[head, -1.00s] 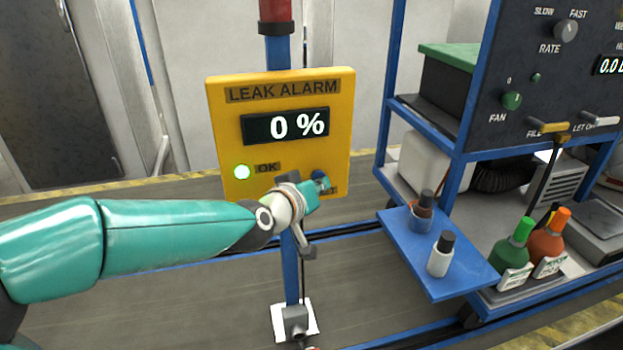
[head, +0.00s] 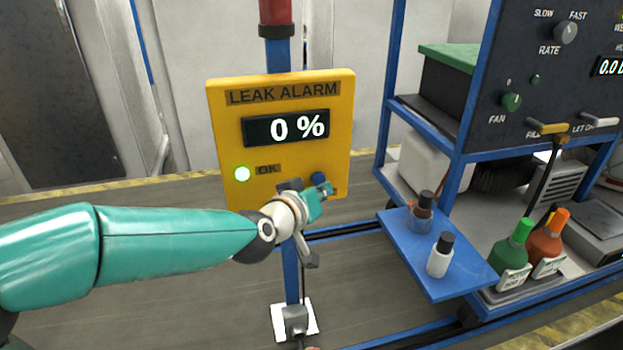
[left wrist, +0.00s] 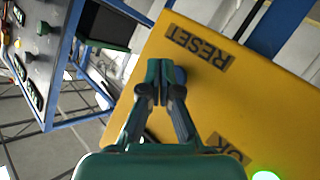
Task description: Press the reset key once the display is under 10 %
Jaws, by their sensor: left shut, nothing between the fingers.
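The yellow leak alarm box (head: 225,130) stands on a blue post. Its display (head: 286,127) reads 0 %, and a green lamp (head: 242,174) is lit beside the OK label. The dark blue reset key (head: 319,179) is at the box's lower right, just above my left gripper's tips. My left gripper (head: 322,191) is shut and empty, in front of the box's lower right corner. In the left wrist view its closed fingers (left wrist: 161,78) lie over the yellow face near the RESET label (left wrist: 198,47). The key is mostly hidden there. My right gripper is not in view.
A blue-framed cart stands at the right, with a dark control panel (head: 545,80). Its blue shelf (head: 455,283) holds two small bottles and juts out toward the box. Green and orange bottles stand farther right. The floor left of the post is clear.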

